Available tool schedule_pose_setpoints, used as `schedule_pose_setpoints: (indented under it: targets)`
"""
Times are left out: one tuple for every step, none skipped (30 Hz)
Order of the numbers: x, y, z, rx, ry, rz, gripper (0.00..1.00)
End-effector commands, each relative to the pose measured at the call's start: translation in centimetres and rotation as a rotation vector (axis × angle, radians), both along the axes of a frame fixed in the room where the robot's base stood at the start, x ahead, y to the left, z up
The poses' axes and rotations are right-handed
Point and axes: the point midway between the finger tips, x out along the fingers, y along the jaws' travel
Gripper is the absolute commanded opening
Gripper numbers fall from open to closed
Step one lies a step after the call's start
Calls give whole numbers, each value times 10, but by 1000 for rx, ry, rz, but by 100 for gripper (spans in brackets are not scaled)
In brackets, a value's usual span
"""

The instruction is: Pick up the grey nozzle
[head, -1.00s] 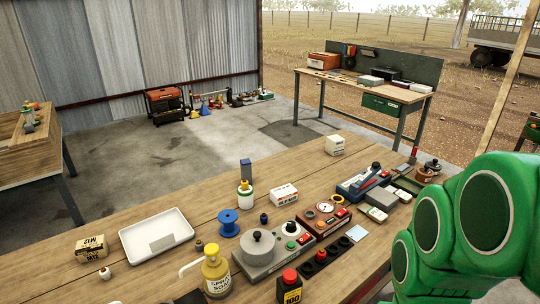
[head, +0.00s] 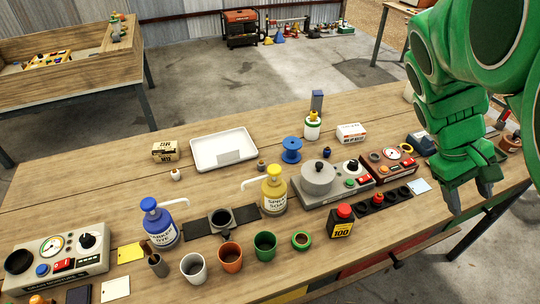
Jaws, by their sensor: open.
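A small grey-brown nozzle-like piece (head: 262,166) stands on the wooden bench, left of the grey round-topped machine (head: 318,180) and behind the yellow spray soap bottle (head: 274,192). It is too small to be sure it is the grey nozzle. A similar white piece (head: 175,174) and a dark blue piece (head: 327,153) stand elsewhere on the bench. My gripper (head: 470,193) hangs at the right of the head view, fingers down and apart, near the bench's front edge. It is empty and well to the right of the small piece.
A white tray (head: 205,155), blue spool (head: 291,144) and white-green bottle (head: 312,128) stand near the small piece. A blue pump bottle (head: 160,225) and several cups, including an orange one (head: 231,258), line the front. The bench (head: 80,190) has bare wood at left.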

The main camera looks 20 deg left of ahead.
Motion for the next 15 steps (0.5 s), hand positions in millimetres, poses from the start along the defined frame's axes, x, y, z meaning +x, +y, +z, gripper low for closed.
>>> schedule_pose_setpoints:
  targets:
    - [12,7,-2,-26,16,37,60]
    - [18,11,-2,-41,22,56,60]
    - [27,16,-2,-61,29,86,60]
    - [33,21,-2,-78,35,108,60]
    - [40,26,-3,-93,41,129,60]
    - [48,32,-4,-113,51,159,60]
    - [54,37,-5,-127,57,180,60]
    - [60,43,-5,-143,64,203,60]
    - [68,50,-7,-164,74,232,60]
    - [74,56,-8,-181,82,256,60]
    - [80,62,-9,-196,90,280,60]
    - [87,71,-11,-215,97,310,60]
    - [93,78,-11,-230,103,333,60]
    - [98,85,-13,-245,109,358,60]
    - [105,95,-16,-267,120,389,60]
